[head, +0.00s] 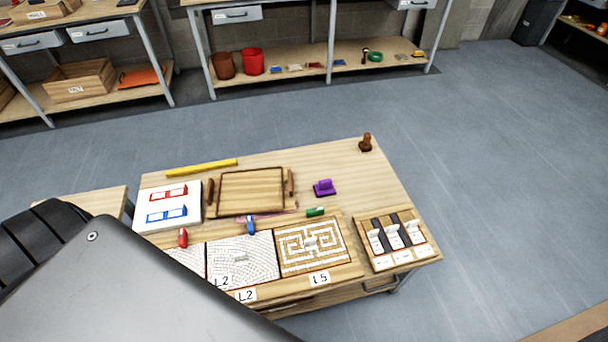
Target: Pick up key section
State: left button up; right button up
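The likely key section is a square panel (292,256) with a tan and white maze-like key pattern and a small pale grip in its middle. It lies in the right bay of a wooden holder, above a label reading L5. To its left lies a white cracked-pattern mosaic panel (262,262) with a similar grip, near L2 labels. A third mosaic panel (192,262) is mostly hidden behind my dark arm, which fills the lower left. Neither of my grippers shows.
The wooden table (330,162) also holds a wooden tray (250,190), a white board (144,207), a purple block (324,188), a brown stamp-like piece (365,142) and a yellow bar (202,167). A rack of white-handled pieces (425,248) stands right of the panels. Floor is open right.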

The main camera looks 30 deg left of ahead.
aim_at(317, 245)
jog(key=z, duration=1.8)
jog(key=i, duration=2.1)
jog(key=u, duration=3.15)
